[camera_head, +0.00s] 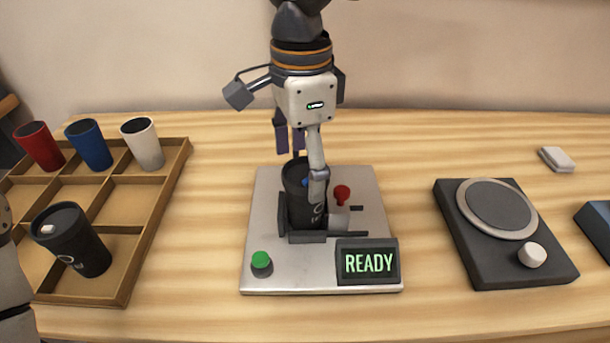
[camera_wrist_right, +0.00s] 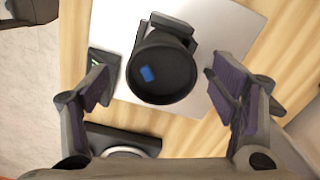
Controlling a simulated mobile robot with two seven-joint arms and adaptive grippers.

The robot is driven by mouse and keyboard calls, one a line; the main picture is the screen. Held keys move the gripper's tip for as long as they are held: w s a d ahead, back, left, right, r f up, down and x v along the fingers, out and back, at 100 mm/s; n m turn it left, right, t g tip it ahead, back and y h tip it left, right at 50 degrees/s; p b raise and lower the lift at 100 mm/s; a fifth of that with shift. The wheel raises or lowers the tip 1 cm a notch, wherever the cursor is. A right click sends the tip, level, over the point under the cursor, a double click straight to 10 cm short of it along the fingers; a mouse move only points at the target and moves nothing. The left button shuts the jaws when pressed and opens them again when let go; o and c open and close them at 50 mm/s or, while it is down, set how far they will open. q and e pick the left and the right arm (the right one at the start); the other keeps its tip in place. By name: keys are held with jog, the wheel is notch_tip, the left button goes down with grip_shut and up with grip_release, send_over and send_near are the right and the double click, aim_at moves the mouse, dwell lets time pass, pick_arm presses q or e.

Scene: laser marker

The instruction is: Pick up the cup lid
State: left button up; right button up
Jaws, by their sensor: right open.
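A black cup (camera_head: 300,206) stands upright in the clamp of the grey plate with the display. Its dark round lid (camera_wrist_right: 176,82) faces the camera in the right wrist view and carries a small blue patch (camera_wrist_right: 147,73). In the head view the lid is partly hidden behind my gripper. My right gripper (camera_head: 301,155) comes down from above, over the cup. In the wrist view my right gripper (camera_wrist_right: 161,87) is open, with one finger on each side of the lid and clear gaps between. My left gripper does not show.
A wooden tray (camera_head: 165,205) at left holds red (camera_head: 40,146), blue (camera_head: 89,146) and white (camera_head: 143,143) cups, and a black cup (camera_head: 75,240) with a white patch. The plate (camera_head: 262,215) has a green button (camera_head: 261,260), red knob (camera_head: 341,193) and READY display (camera_head: 368,263). A dark round-topped device (camera_head: 505,235) stands right.

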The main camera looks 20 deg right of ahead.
jog(key=shift+f, duration=0.35)
jog(key=c, duration=1.1)
